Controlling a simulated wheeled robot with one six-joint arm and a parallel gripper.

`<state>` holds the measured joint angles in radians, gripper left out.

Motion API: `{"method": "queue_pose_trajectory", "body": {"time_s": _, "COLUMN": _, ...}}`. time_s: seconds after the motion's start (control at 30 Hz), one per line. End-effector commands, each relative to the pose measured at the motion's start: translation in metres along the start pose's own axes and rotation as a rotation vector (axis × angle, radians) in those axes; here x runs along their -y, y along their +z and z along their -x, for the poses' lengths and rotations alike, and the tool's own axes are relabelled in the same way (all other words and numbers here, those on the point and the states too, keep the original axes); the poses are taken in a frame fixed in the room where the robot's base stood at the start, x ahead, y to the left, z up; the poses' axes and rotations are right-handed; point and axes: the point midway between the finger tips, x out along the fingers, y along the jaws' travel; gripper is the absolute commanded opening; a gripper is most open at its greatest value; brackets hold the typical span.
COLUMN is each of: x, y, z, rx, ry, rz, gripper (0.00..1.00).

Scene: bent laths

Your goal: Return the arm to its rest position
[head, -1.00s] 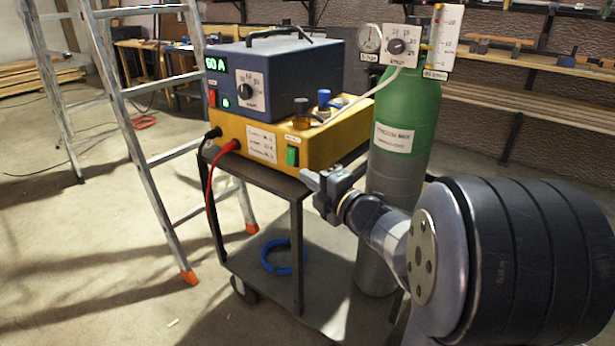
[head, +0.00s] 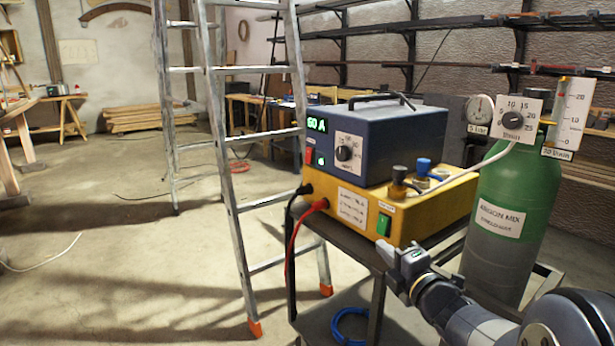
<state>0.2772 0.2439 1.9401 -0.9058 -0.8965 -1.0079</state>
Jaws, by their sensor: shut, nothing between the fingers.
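My gripper (head: 383,250) is in the head view, low and right of the middle. Its fingers are shut with nothing between them. It is in front of the trolley (head: 340,240), just below the yellow unit (head: 400,207) with the green switch. I cannot tell whether it touches the trolley. My arm runs from the gripper down to the lower right corner and covers part of the trolley and the foot of the green gas cylinder (head: 520,200).
A blue power source (head: 385,140) showing 60 A sits on the yellow unit. An aluminium stepladder (head: 222,150) stands close left of the trolley. A blue hose coil (head: 345,325) lies on the lower shelf. The floor (head: 120,270) at left is mostly clear.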

Motion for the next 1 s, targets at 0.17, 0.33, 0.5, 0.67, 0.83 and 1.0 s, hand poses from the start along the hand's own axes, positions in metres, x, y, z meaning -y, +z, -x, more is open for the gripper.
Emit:
{"method": "queue_pose_trajectory", "body": {"time_s": 0.17, "x": 0.0, "y": 0.001, "z": 0.024, "rx": 0.003, "ry": -0.002, "rz": -0.001, "gripper": 0.0}}
{"method": "queue_pose_trajectory", "body": {"time_s": 0.33, "x": 0.0, "y": 0.001, "z": 0.033, "rx": 0.001, "ry": -0.001, "rz": -0.001, "gripper": 0.0}}
{"method": "queue_pose_trajectory", "body": {"time_s": 0.5, "x": 0.001, "y": 0.0, "z": 0.034, "rx": 0.0, "ry": -0.001, "rz": -0.001, "gripper": 0.0}}
{"method": "queue_pose_trajectory", "body": {"time_s": 0.67, "x": 0.001, "y": 0.0, "z": 0.034, "rx": 0.0, "ry": -0.001, "rz": -0.001, "gripper": 0.0}}
{"method": "queue_pose_trajectory", "body": {"time_s": 0.83, "x": 0.001, "y": -0.001, "z": 0.025, "rx": -0.003, "ry": 0.0, "rz": 0.0, "gripper": 0.0}}
{"method": "queue_pose_trajectory", "body": {"time_s": 1.0, "x": 0.003, "y": -0.001, "z": -0.001, "rx": -0.005, "ry": 0.0, "rz": 0.0, "gripper": 0.0}}
